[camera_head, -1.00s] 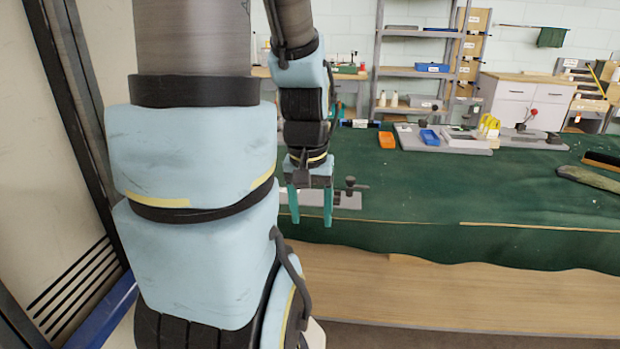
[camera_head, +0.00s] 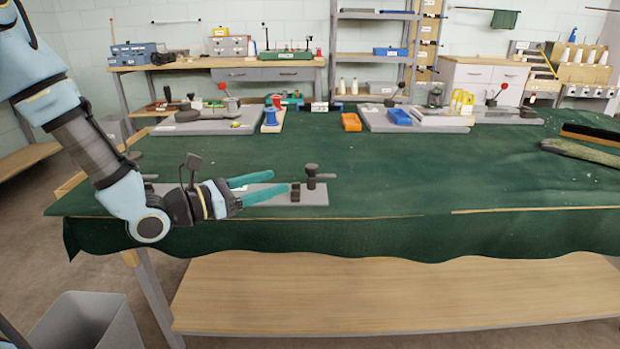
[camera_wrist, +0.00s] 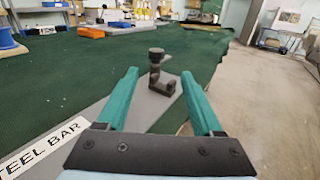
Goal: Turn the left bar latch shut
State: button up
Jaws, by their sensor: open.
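A grey plate (camera_head: 318,198) lies near the front edge of the green-covered table. Near its right end stands a dark latch (camera_head: 311,176) with a knob and side arm, beside a small dark block (camera_head: 295,192). At the plate's left end a small dark part (camera_head: 150,177) shows, mostly hidden by my arm; I cannot tell its state. My gripper (camera_head: 280,182) is open and empty, pointing right above the plate. In the wrist view, a dark latch with a knob (camera_wrist: 157,54) appears between and beyond the open fingers (camera_wrist: 159,75), apart from them.
The plate's white label (camera_wrist: 40,147) reads "STEEL BAR". Farther back are an orange bin (camera_head: 351,122), a grey board (camera_head: 376,124) with a blue bin (camera_head: 398,116), and another board (camera_head: 190,128). The table middle is clear. A grey waste bin (camera_head: 92,318) stands on the floor.

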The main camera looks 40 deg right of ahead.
aim_at(306, 170)
jog(key=shift+w+d, duration=0.25)
jog(key=shift+d, duration=0.1)
jog(key=shift+d+n+t, duration=0.3)
jog(key=shift+d, duration=0.05)
jog(key=d, duration=0.6)
jog(key=s+d+p, duration=0.1)
jog(key=d, duration=0.2)
jog(key=shift+d, duration=0.4)
jog(key=shift+s, duration=0.1)
grip_shut()
